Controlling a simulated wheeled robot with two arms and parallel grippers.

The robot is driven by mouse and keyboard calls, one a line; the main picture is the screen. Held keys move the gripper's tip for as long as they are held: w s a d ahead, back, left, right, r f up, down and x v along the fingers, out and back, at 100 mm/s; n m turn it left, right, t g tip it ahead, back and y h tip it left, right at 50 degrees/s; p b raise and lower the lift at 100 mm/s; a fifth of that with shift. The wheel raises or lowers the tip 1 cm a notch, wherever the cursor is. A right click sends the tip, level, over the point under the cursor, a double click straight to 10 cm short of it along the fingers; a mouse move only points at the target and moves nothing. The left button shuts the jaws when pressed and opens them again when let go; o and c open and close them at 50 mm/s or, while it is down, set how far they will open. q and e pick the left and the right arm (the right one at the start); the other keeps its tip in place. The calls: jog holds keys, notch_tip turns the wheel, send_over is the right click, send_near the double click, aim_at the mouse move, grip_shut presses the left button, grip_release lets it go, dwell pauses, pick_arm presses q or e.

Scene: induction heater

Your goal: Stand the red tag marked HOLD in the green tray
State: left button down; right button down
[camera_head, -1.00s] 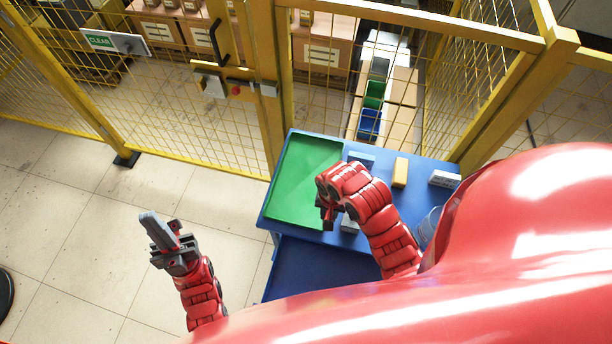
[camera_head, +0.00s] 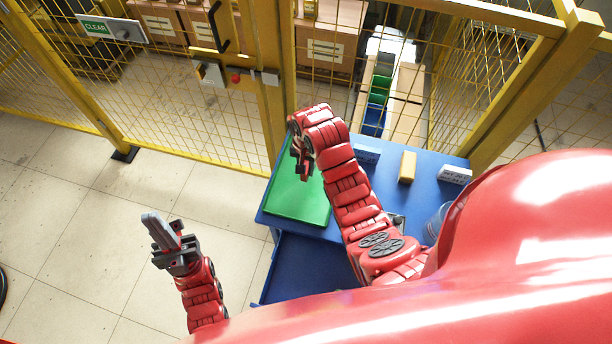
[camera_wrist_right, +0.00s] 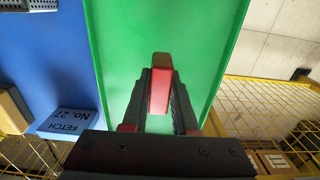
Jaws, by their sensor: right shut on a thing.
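The green tray (camera_head: 300,207) lies on the blue table's left side; it fills the middle of the right wrist view (camera_wrist_right: 122,40). My right gripper (camera_head: 303,172) is over the tray in the head view.
Yellow mesh fencing (camera_head: 200,150) stands behind.

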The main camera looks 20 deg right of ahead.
aim_at(306, 175)
jog(key=shift+s+f+p, duration=0.1)
jog(key=shift+f+p, duration=0.25)
jog(key=shift+f, duration=0.4)
jog(key=shift+f+p, duration=0.35)
jog(key=shift+p, duration=0.05)
jog(key=shift+f, duration=0.65)
jog(key=shift+f, duration=0.1)
jog(key=c, duration=0.7)
grip_release()
